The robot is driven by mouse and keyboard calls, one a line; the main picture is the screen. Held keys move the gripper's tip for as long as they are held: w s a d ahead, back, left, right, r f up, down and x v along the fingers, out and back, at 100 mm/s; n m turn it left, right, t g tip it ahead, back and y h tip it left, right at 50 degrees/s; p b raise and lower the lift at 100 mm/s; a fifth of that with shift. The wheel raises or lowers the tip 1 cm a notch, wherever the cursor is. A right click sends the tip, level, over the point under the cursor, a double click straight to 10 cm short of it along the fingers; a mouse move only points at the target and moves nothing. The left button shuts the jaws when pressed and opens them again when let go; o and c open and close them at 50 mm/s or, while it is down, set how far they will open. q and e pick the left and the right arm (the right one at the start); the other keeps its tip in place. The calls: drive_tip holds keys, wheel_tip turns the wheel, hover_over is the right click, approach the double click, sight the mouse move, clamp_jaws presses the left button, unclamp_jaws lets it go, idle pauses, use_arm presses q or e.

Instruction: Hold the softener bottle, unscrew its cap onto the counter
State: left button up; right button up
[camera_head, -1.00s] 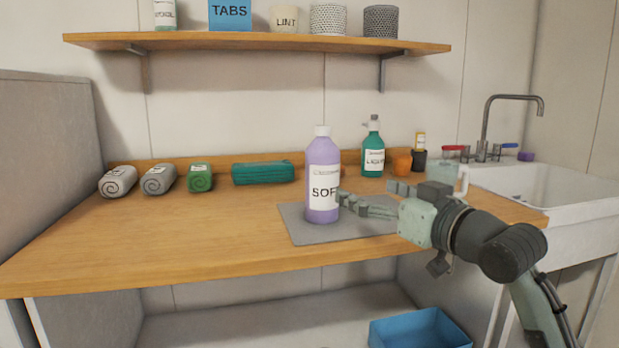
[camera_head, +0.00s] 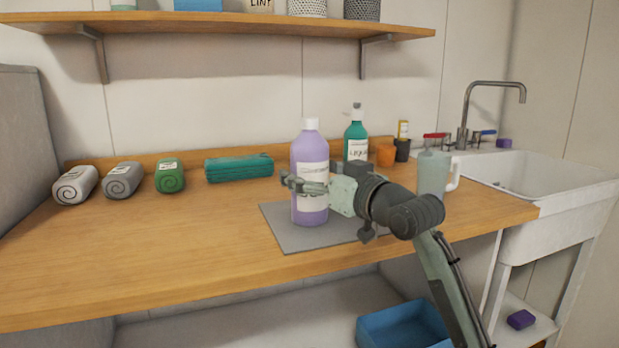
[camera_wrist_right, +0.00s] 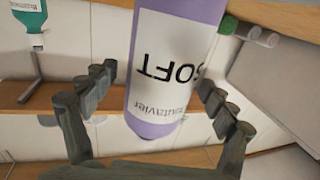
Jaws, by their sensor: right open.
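The softener bottle (camera_head: 310,165) is purple with a white label and stands upright on a grey mat (camera_head: 285,232) on the counter. Its white cap (camera_head: 310,124) is on top. My right gripper (camera_head: 303,185) is open at the bottle's label height, with a finger across the front of the label. In the right wrist view the softener bottle (camera_wrist_right: 170,70) stands between the two spread fingers of my right gripper (camera_wrist_right: 160,95), with visible gaps on both sides. My left gripper is not in view.
A teal bottle (camera_head: 355,135), an orange cup (camera_head: 386,155) and a pale jug (camera_head: 433,172) stand behind and to the right. Rolled towels (camera_head: 122,180) and a teal folded cloth (camera_head: 239,167) lie at the left back. The front left counter (camera_head: 150,250) is clear.

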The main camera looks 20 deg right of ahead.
drive_tip(key=shift+w+a, duration=0.1)
drive_tip(key=shift+w, duration=0.25)
drive_tip(key=shift+c, duration=0.6)
drive_tip(key=c, duration=1.4)
drive_tip(key=shift+r, duration=0.1)
drive_tip(key=shift+c, duration=1)
drive_tip(key=shift+r, duration=0.1)
